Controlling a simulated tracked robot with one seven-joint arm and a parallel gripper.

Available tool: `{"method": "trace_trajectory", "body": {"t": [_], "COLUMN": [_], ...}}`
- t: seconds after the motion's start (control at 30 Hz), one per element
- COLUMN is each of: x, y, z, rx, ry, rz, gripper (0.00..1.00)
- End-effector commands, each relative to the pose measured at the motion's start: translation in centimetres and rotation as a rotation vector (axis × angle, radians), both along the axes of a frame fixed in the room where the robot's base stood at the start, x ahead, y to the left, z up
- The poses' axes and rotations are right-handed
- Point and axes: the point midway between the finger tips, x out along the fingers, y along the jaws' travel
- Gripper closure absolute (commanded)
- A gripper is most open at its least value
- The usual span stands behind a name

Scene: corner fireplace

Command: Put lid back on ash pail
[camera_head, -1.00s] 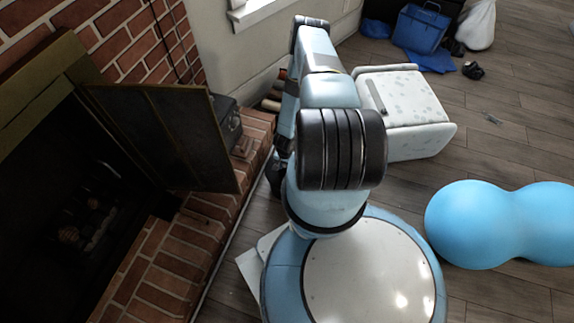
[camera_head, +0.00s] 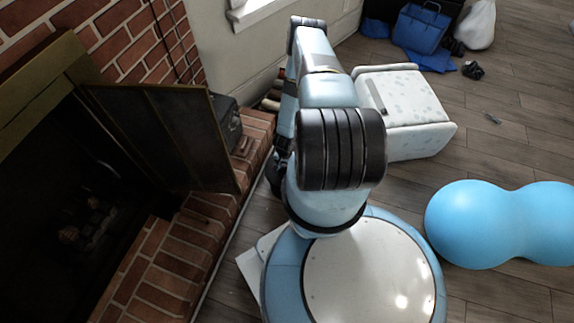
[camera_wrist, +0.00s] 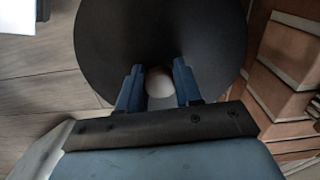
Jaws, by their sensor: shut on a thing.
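In the wrist view my gripper (camera_wrist: 160,88) is shut on the knob (camera_wrist: 159,82) of a dark round lid (camera_wrist: 115,40). The pale knob shows between the two blue fingers, and the lid spreads out beyond them, cut off by the top edge of the picture. I cannot make out the ash pail in either view, and I cannot tell what lies under the lid.
The brick hearth (camera_head: 185,235) and an open fireplace door (camera_head: 165,135) are on the left. A dark box (camera_head: 226,122) sits on the hearth. A white patterned seat (camera_head: 405,105) stands behind my arm. A blue peanut-shaped ball (camera_head: 500,225) lies at right. Floor between them is clear.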

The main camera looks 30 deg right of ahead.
Motion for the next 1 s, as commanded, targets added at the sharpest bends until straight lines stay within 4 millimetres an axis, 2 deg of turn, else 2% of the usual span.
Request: {"method": "trace_trajectory", "body": {"t": [0.1,0.13,0.4,0.43,0.6,0.87,1.0], "x": [0.01,0.01,0.00,0.00,-0.01,-0.01,-0.02], "y": [-0.01,-0.01,0.00,0.00,0.01,0.01,0.01], "z": [0.01,0.01,0.01,0.00,0.00,0.00,0.00], "rx": [0.000,0.000,0.000,0.000,0.000,0.000,0.000], "ry": [0.000,0.000,0.000,0.000,0.000,0.000,0.000], "rz": [0.000,0.000,0.001,0.001,0.001,0.001,0.001], "gripper": [1.00,0.65,0.39,0.36,0.36,0.11,0.10]}}
